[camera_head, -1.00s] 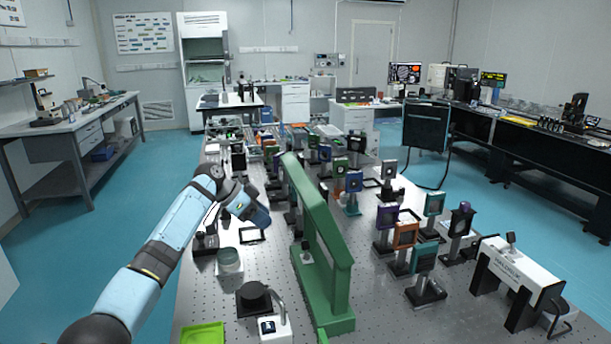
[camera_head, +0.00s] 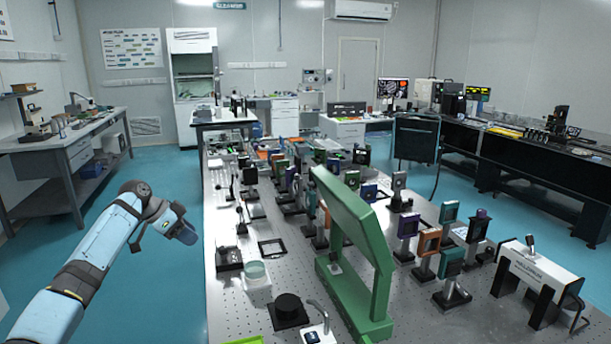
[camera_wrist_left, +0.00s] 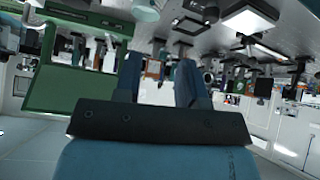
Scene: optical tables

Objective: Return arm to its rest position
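My left arm (camera_head: 95,250) comes in from the lower left, blue with dark joints. My left gripper (camera_head: 187,234) hangs at its end, just left of the optical table's left edge (camera_head: 207,280) in the picture, in front of the blue floor. In the left wrist view its two blue fingers (camera_wrist_left: 158,75) stand apart with nothing seen between them. My right arm and gripper are not in view.
A tall green frame (camera_head: 350,225) stands on the table among several optic mounts (camera_head: 428,243). Blue floor (camera_head: 165,175) lies open at left.

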